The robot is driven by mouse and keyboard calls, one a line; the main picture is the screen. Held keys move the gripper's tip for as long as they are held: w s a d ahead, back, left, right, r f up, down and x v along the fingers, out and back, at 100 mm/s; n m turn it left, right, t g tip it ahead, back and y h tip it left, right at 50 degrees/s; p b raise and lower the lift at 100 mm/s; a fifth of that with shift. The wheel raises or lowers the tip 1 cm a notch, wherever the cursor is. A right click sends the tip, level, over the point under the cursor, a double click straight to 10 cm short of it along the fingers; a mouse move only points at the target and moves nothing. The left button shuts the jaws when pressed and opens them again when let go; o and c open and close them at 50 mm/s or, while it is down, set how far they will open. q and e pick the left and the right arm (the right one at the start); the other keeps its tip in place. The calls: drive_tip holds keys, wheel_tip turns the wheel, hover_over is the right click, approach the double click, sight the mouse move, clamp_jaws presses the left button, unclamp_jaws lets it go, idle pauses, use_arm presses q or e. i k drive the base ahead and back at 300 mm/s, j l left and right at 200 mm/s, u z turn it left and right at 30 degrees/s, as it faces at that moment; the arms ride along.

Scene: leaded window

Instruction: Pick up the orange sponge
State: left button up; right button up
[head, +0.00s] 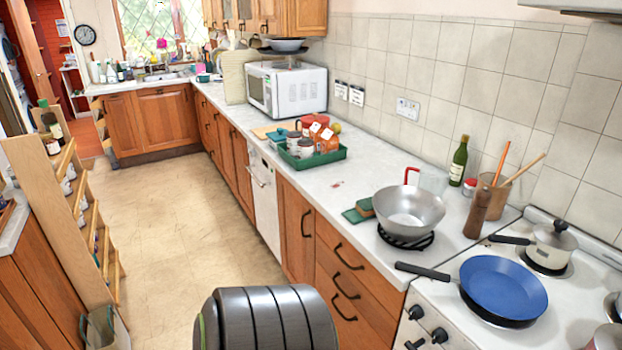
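Neither of my grippers is in view. Only a dark grey rounded part, likely mine, shows at the bottom.
A green tray (338,157) with jars and packets stands farther back on the counter (345,184). A blue pan (503,288) is on the stove at right. The floor (190,220) at left is clear.

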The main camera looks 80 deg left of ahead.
sight(364, 207)
drive_tip(key=j+u, duration=0.1)
drive_tip(key=u, duration=1.85)
drive_tip(key=i+j+z, duration=0.25)
drive_tip(key=i, duration=0.05)
